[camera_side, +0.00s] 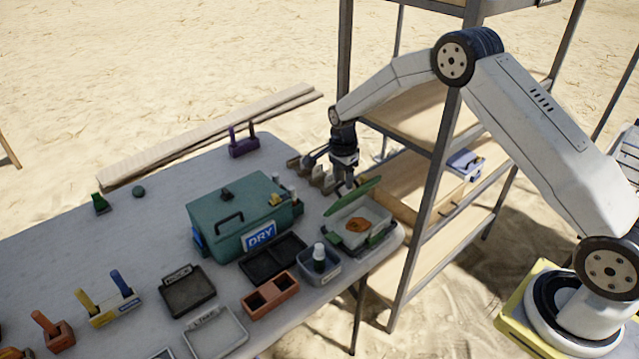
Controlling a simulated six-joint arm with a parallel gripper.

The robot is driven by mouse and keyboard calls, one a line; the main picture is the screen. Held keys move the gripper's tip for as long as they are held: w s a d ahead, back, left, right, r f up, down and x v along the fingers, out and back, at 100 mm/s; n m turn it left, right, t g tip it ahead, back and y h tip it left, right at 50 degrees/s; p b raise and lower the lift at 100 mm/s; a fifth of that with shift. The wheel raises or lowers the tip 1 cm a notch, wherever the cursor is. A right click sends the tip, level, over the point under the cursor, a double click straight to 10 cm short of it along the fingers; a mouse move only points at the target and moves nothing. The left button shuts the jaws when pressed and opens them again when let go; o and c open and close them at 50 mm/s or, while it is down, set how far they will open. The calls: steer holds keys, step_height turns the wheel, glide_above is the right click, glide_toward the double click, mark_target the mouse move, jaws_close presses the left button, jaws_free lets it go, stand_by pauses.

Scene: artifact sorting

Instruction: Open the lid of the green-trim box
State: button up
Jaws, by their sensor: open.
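The green-trim box (341,226) sits near the right end of the table. It is a pale box with a green rim and holds an orange-brown item (357,225). Its green lid (354,196) stands tilted up along the back edge, so the inside shows. My gripper (345,190) points down just behind the raised lid, open. The lid hides part of the fingertips, and I cannot tell whether they touch it.
A teal box marked DRY (228,222) stands left of the green-trim box. A small tub with a bottle (319,258) and a black tray (272,259) are close in front. A metal shelf rack (424,200) rises to the right. The table's back left is mostly clear.

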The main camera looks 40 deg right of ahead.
jaws_close()
steer(key=shift+w, duration=0.2)
steer(key=w+f, duration=0.1)
steer(key=w, duration=0.6)
steer(key=shift+f, duration=0.15)
stand_by(0.6)
steer(key=shift+w, duration=0.1)
jaws_free()
